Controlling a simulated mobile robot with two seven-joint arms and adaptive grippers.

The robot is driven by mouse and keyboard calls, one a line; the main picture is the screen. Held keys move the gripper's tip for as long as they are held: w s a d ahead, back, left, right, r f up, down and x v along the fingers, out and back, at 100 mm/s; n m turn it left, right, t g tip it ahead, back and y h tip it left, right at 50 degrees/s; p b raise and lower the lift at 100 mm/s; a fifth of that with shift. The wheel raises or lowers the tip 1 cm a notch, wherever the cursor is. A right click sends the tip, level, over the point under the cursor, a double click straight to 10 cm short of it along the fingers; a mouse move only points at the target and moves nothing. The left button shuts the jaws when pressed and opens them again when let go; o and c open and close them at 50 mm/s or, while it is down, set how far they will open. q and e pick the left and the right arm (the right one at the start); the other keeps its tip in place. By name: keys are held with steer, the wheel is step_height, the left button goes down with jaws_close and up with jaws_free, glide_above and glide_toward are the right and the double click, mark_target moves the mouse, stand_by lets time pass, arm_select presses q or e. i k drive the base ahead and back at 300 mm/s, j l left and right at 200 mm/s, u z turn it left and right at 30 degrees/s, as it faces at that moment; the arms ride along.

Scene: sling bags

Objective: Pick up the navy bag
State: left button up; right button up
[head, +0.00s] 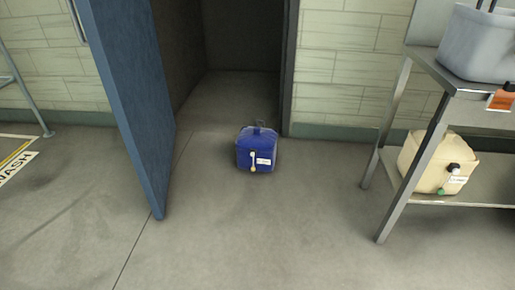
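The navy bag (243,150) stands upright on the concrete floor, in front of the open doorway. It is a boxy blue bag with a small white label and a pale tag hanging on its front. A dark strap or handle shows faintly above its top. Neither of my grippers is in the head view, so nothing is seen touching the bag.
A blue door (128,100) stands open left of the bag. A metal table (470,85) on the right bears a grey bag (478,45); a cream bag (428,165) sits on its lower shelf (485,190). The floor in front is clear.

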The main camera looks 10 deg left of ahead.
mark_target(262, 141)
steer(key=i+j+z, duration=0.15)
steer(key=i+j, duration=0.2)
steer(key=i, duration=0.2)
steer(key=i+j+z, duration=0.1)
steer(key=i+j, duration=0.3)
steer(key=i, duration=0.1)
